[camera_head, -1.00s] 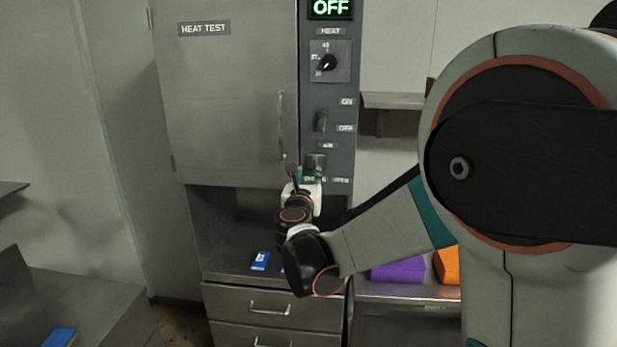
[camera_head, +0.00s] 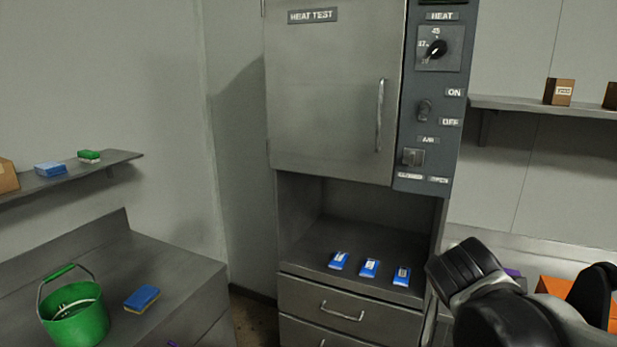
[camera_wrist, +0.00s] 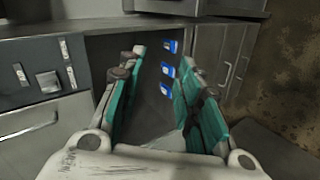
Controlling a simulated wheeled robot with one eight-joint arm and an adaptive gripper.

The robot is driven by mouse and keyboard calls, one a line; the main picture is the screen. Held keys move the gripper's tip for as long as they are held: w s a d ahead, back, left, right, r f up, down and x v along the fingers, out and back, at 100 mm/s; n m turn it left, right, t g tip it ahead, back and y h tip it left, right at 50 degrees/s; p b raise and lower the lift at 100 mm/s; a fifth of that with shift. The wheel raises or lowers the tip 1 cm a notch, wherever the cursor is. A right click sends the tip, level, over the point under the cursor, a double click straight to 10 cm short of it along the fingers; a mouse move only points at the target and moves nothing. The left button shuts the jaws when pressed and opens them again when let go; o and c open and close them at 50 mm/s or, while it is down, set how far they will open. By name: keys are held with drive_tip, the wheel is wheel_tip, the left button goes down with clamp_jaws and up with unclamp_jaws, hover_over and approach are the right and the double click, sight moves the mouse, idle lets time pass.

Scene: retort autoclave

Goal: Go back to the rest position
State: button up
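My gripper (camera_wrist: 155,85) shows in the wrist view with its two teal-padded fingers apart and nothing between them. In the head view, part of my arm is at the lower right, and the gripper itself cannot be made out there. The heat test cabinet (camera_head: 330,95) stands in the middle with its door shut. Its control panel has a heat dial (camera_head: 437,48), an on/off switch (camera_head: 424,110) and an air knob (camera_head: 413,157) above closed and open labels. My arm is clear of the panel in the head view.
Blue packets (camera_head: 370,268) lie in the open bay below the cabinet, above drawers (camera_head: 340,300). A green bucket (camera_head: 75,318) and a blue sponge (camera_head: 142,298) are on the left counter. An orange box (camera_head: 560,287) is at the right. A wall shelf (camera_head: 540,106) holds small boxes.

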drive_tip(key=s+a+f+m+g+y+b, duration=0.1)
drive_tip(key=s+a+f+m+y+b, duration=0.1)
drive_tip(key=s+f+m, duration=0.3)
drive_tip(key=s+a+f+m+g+y+b, duration=0.1)
drive_tip(key=s+a+f+m+y+b, duration=0.2)
drive_tip(key=s, duration=0.7)
wheel_tip(320, 180, down, 5)
drive_tip(key=a+m, duration=0.2)
drive_tip(key=shift+a+r+m+g, duration=0.2)
drive_tip(key=shift+a+m+g, duration=0.1)
drive_tip(key=shift+g, duration=0.1)
idle(2.4)
